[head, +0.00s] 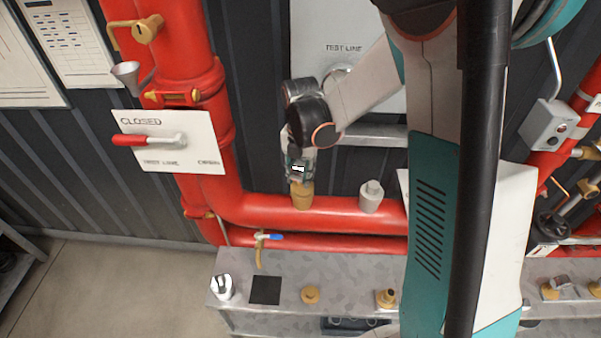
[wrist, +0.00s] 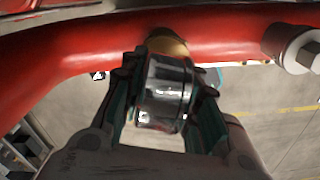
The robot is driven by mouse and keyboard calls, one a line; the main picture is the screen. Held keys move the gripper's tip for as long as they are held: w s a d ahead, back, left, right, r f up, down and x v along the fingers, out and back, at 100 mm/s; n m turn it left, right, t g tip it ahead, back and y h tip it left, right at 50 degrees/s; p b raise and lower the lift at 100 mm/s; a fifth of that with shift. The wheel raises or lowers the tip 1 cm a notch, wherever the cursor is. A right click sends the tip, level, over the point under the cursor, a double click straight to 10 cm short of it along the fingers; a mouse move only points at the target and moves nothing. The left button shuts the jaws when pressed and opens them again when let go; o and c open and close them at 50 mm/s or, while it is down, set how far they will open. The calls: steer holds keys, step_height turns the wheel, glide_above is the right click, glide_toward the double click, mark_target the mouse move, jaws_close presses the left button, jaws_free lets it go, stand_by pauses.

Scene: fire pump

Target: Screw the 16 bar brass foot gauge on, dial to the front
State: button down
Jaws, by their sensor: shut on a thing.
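My gripper (head: 299,168) is over the red pipe (head: 260,211) and shut on a dark, shiny round body, the gauge (wrist: 165,92). In the wrist view it sits between the two fingers of my gripper (wrist: 167,100), with its rim and side towards the camera. A brass fitting (head: 302,195) stands up from the pipe directly below my gripper. It also shows in the wrist view (wrist: 166,42), just beyond the gauge. The gauge meets or nearly meets this fitting; I cannot tell whether the threads are engaged. The dial face is not readable, so its direction is unclear.
A grey plug (head: 371,196) stands on the same pipe to the right. A small blue-handled valve (head: 268,236) is below. The bench (head: 340,268) carries a black square (head: 265,290) and brass pieces (head: 310,294). A red-handled lever (head: 150,140) is at left.

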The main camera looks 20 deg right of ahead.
steer(key=shift+f+b, duration=0.35)
steer(key=shift+b, duration=0.15)
stand_by(0.7)
steer(key=c, duration=1.8)
jaws_free()
steer(key=c, duration=3)
jaws_free()
steer(key=m+b, duration=0.1)
steer(key=m, duration=0.2)
steer(key=shift+w+d+m, duration=0.1)
steer(key=shift+m, duration=0.2)
steer(key=c, duration=2.4)
jaws_free()
steer(key=shift+m, duration=1.3)
steer(key=c, duration=2.4)
jaws_free()
